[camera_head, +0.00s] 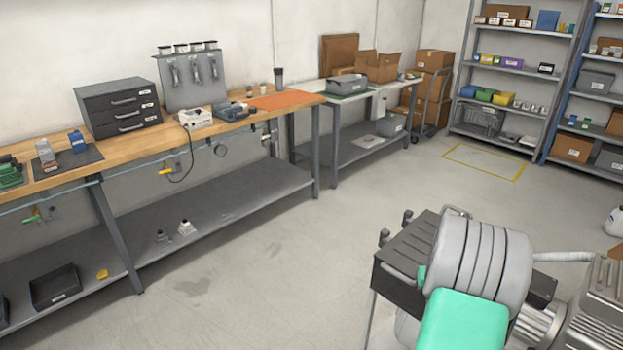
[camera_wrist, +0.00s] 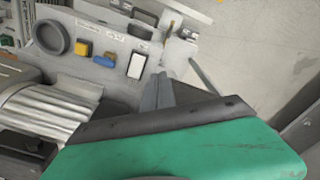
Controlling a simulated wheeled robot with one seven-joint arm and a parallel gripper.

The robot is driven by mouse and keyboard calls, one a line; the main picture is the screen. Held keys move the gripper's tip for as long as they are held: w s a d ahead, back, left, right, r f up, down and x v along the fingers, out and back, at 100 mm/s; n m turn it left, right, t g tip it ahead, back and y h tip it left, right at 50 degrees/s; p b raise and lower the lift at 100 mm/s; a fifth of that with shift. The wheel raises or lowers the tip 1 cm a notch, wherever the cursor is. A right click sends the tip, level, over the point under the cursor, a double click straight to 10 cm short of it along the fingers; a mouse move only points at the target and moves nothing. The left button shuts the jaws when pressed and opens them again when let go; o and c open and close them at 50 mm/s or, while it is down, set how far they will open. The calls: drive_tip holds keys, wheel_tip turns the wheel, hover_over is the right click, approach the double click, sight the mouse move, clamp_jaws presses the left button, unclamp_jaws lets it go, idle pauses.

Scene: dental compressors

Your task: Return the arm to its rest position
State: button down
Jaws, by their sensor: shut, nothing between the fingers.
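My gripper (camera_wrist: 160,80) shows in the wrist view as two grey fingers close together, with nothing between them. They stick out past a green and black body that fills the lower part of that view. Beyond the fingers is a grey panel (camera_wrist: 88,45) with a round dark ring and yellow, blue and white parts. I cannot tell how far the fingers are from it. In the head view, large grey ribbed and green parts at the lower right look like my arm. I cannot make out the fingers there.
A black-topped stand (camera_head: 405,258) and finned metal machinery (camera_head: 598,295) are close by at lower right. A wooden workbench (camera_head: 140,160) runs along the left wall. Shelving (camera_head: 513,75) stands at the back right. The middle floor (camera_head: 290,260) is clear.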

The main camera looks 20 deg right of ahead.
drive_tip(key=w+a+r+n+p, duration=0.2)
drive_tip(key=w+a+r, duration=0.2)
drive_tip(key=a+r, duration=0.75)
drive_tip(key=s+a+r+n+t+p, duration=0.1)
drive_tip(key=s+a+r+p, duration=0.1)
drive_tip(key=a, duration=0.6)
drive_tip(key=s+a+r+n+t+p, duration=0.1)
drive_tip(key=s+a+r, duration=0.3)
drive_tip(key=a, duration=0.5)
drive_tip(key=s+a+r+n+t+p, duration=0.1)
drive_tip(key=s+a+r+n+p, duration=0.1)
drive_tip(key=a+r, duration=0.3)
drive_tip(key=s+a, duration=0.1)
drive_tip(key=a, duration=0.2)
drive_tip(key=shift+a+r+n+p, duration=0.25)
drive_tip(key=shift+r+n+p, duration=0.05)
drive_tip(key=shift+r+p, duration=0.1)
